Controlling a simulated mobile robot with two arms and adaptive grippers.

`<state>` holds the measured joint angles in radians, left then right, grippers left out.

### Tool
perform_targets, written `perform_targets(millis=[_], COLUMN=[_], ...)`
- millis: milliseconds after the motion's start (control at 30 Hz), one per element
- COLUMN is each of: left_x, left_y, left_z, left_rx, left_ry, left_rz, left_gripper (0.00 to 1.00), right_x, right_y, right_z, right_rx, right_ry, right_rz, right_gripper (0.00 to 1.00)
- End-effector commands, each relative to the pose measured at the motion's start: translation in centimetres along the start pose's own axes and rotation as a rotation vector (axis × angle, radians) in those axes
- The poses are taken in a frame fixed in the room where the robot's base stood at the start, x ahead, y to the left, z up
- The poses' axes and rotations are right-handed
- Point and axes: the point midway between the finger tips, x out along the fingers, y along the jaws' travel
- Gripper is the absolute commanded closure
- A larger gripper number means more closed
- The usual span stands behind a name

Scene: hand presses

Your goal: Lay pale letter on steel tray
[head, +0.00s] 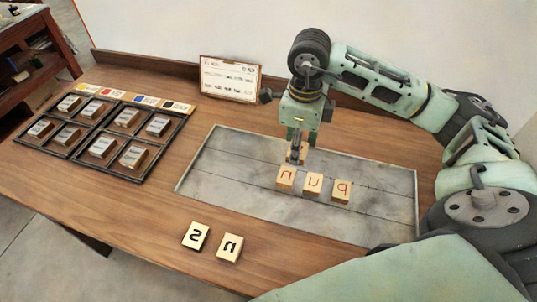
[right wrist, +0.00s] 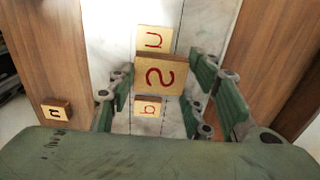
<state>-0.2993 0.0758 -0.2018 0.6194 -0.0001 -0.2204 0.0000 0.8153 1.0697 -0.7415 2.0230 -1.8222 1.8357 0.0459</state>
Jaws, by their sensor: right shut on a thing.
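The steel tray (head: 235,185) is a long grey plate set in the table. Three pale blocks with red letters lie on it in a row: a left block (head: 286,177), a middle block (head: 313,183) and a right block (head: 342,191). My right gripper (head: 296,148) is over the tray's far part, behind the left block. It is shut on a pale block with a red S-like letter (right wrist: 160,76), seen between the fingers in the right wrist view. Whether this block touches the tray I cannot tell. My left gripper is not in view.
Two pale blocks with black letters, an S-like one (head: 196,236) and an n-like one (head: 230,247), lie on the wood in front of the tray. A dark compartment case (head: 84,144) with several blocks is at left. A printed card (head: 230,79) stands behind.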

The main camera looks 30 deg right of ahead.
Motion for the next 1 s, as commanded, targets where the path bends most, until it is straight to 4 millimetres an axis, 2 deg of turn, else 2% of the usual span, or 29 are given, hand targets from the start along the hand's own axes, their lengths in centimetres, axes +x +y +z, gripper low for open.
perform_targets(millis=[33,200,400,633,867,1000], left_x=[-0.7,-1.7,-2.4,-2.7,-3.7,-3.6], left_y=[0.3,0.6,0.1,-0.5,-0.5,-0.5], left_z=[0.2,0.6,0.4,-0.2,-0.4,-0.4], left_rx=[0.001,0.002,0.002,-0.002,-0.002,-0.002], left_ry=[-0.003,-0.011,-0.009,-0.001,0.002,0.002], left_rz=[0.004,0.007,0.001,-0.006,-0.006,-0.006], left_gripper=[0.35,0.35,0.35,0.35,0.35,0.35], right_x=[0.4,2.8,5.0,6.3,9.4,9.7], right_y=[0.4,0.9,1.2,1.3,1.3,1.2], right_z=[1.4,5.3,8.7,9.5,9.5,9.5], right_rx=[-0.005,-0.004,0.0,0.0,0.001,-0.001], right_ry=[-0.002,-0.002,-0.001,0.001,0.002,-0.001], right_rz=[0.007,0.005,0.002,0.002,0.003,-0.001], right_gripper=[0.78,0.78,0.78,0.78,0.78,0.78])
